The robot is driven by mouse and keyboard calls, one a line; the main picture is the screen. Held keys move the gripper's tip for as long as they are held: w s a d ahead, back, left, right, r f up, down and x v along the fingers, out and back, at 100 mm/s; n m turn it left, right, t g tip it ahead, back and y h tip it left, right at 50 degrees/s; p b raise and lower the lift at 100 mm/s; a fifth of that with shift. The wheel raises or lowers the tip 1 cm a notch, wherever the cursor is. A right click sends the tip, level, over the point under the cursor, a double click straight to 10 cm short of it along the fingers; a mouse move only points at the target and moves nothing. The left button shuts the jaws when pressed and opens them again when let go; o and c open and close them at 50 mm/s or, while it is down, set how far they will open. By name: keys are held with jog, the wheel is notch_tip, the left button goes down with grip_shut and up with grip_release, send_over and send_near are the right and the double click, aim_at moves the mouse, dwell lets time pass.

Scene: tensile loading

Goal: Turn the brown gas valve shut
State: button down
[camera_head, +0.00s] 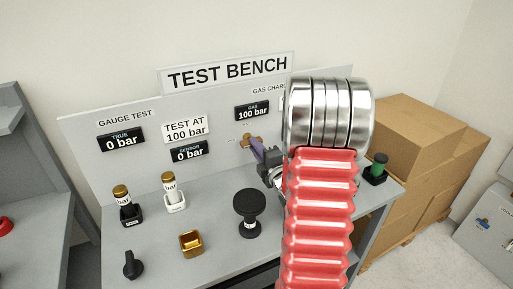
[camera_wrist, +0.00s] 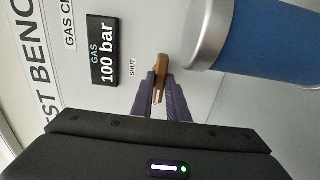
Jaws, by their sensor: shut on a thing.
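The brown gas valve (camera_head: 245,140) is on the upright panel of the test bench, below the GAS display (camera_head: 252,111), which reads 100 bar. In the wrist view its handle (camera_wrist: 161,66) sits between the purple fingers, near a small SHUT label (camera_wrist: 132,68). My gripper (camera_head: 257,147) reaches the valve from the right and is shut on its handle. The fingers cover part of the handle, and my red arm hides the right part of the panel.
A blue cylinder with a silver collar (camera_wrist: 205,35) is close to the fingers in the wrist view. Cardboard boxes (camera_head: 405,150) are at right.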

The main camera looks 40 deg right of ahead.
jog(key=shift+f+m, duration=0.2)
jog(key=shift+m, duration=0.2)
jog(key=shift+a+m, duration=0.15)
jog(key=shift+m, duration=8.35)
jog(key=c, duration=1.7)
grip_release()
jog(key=shift+r, duration=0.1)
